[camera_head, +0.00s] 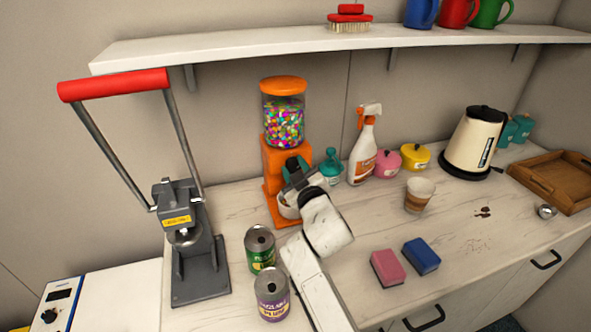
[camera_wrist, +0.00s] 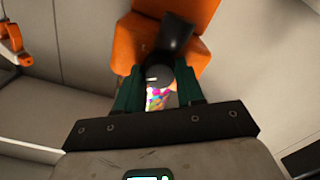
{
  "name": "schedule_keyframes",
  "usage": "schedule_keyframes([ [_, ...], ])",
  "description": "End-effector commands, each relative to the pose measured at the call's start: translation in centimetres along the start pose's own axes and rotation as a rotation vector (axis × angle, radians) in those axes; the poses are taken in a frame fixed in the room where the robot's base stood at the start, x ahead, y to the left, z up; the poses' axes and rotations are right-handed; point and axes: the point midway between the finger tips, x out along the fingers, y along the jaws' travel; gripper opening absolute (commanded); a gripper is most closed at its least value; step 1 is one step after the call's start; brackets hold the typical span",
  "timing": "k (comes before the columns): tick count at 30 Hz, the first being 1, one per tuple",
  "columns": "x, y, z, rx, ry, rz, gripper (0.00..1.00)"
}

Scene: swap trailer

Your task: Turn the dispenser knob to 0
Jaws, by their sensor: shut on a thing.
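The orange candy dispenser (camera_head: 284,86) stands at the back of the counter, its clear jar full of coloured candies. Its orange body (camera_wrist: 139,42) fills the top of the wrist view. My gripper (camera_head: 297,172) is at the dispenser's front and hides the knob in the head view. Coloured candies show between the fingers. I cannot read any number on the knob.
Two cans (camera_head: 260,250) stand in front, left of my arm. A grey press (camera_head: 201,270) is at left; a spray bottle (camera_head: 362,155) and pink pot (camera_head: 386,164) are at right.

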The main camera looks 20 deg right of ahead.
Motion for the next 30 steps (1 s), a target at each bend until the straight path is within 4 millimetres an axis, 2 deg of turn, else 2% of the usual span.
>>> schedule_keyframes([
  [9,0.0,-0.1,0.0,0.000,-0.001,-0.001,0.07],
  [10,0.0,-0.1,0.0,0.000,-0.001,-0.001,0.39],
  [17,0.0,-0.1,0.0,0.001,0.000,-0.001,0.61],
  [26,-0.2,0.0,0.1,0.001,-0.001,-0.001,0.62],
  [30,-1.4,-0.1,0.1,0.001,-0.001,-0.001,0.62],
])
